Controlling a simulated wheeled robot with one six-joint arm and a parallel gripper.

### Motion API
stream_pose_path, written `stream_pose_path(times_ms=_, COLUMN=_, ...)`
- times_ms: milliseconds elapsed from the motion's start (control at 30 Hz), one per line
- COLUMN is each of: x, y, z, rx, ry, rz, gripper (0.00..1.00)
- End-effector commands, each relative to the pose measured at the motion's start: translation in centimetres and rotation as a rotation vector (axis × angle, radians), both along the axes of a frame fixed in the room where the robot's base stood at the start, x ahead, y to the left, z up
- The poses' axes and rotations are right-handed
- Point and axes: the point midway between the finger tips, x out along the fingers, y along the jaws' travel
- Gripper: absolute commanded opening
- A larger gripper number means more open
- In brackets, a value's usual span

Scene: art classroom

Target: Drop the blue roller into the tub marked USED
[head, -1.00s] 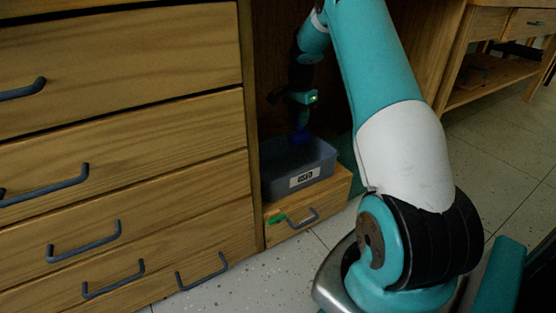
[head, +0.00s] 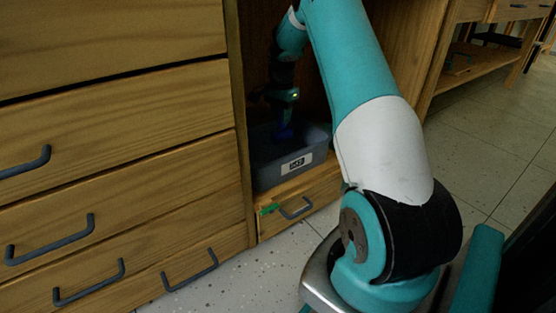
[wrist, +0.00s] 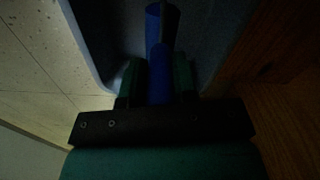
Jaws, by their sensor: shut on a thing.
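The blue roller (wrist: 160,70) is between the two green fingers of my gripper (wrist: 158,78) in the wrist view, and the fingers are shut on it. In the head view my gripper (head: 284,118) points down at the grey tub, with the blue roller (head: 284,132) at or just inside its opening. The grey tub (head: 318,154) stands on a low wooden drawer unit inside the cabinet recess. Its front has a white label (head: 296,163) with dark lettering too small to read surely. The tub wall (wrist: 88,45) surrounds the roller in the wrist view.
A wooden drawer front (head: 110,150) with dark handles stands close at the left. The low drawer (head: 325,186) under the tub has a handle and a small green mark (head: 269,209). A wooden bench (head: 480,70) is at the back right. Speckled floor (head: 240,285) is clear in front.

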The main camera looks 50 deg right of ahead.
Motion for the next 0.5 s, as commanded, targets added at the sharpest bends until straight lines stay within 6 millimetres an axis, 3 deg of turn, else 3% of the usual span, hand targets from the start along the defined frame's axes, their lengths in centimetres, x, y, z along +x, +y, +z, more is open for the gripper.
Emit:
stream_pose_path(times_ms=233, x=0.02, y=-0.02, z=0.06, rx=-0.001, ry=-0.001, rz=0.000, gripper=0.01)
stream_pose_path(times_ms=267, x=0.02, y=-0.02, z=0.06, rx=-0.001, ry=-0.001, rz=0.000, gripper=0.33)
stream_pose_path(times_ms=300, x=0.02, y=-0.02, z=0.06, rx=-0.001, ry=-0.001, rz=0.000, gripper=0.43)
stream_pose_path(times_ms=367, x=0.02, y=-0.02, z=0.05, rx=-0.001, ry=-0.001, rz=0.000, gripper=0.56)
stream_pose_path(times_ms=500, x=0.01, y=-0.02, z=0.02, rx=-0.001, ry=-0.001, rz=0.000, gripper=0.56)
